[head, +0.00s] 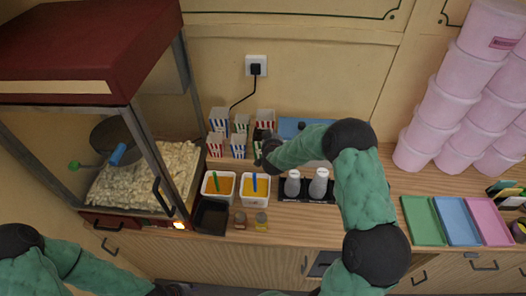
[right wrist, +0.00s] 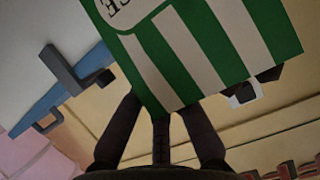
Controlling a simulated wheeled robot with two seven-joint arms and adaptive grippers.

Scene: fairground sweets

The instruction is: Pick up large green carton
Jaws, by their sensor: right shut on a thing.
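The large green carton (right wrist: 205,45) fills the upper middle of the right wrist view. It has green and white stripes and a white label with dark letters, partly cut off. My right gripper (right wrist: 160,120) is shut on it, with dark fingers at its near edge. In the head view my right gripper (head: 264,152) is among the striped cartons at the back of the counter, and hides most of the held carton. My left arm is at the bottom left of the head view; its gripper (head: 172,289) is mostly cut off by the frame edge, so its jaws cannot be made out.
Red and blue striped cartons (head: 219,120) stand close on the left. Two white tubs (head: 219,197) with orange and yellow contents and a rack with two shakers (head: 292,185) stand in front. The popcorn machine (head: 70,85) is left, pink tubs (head: 435,120) right.

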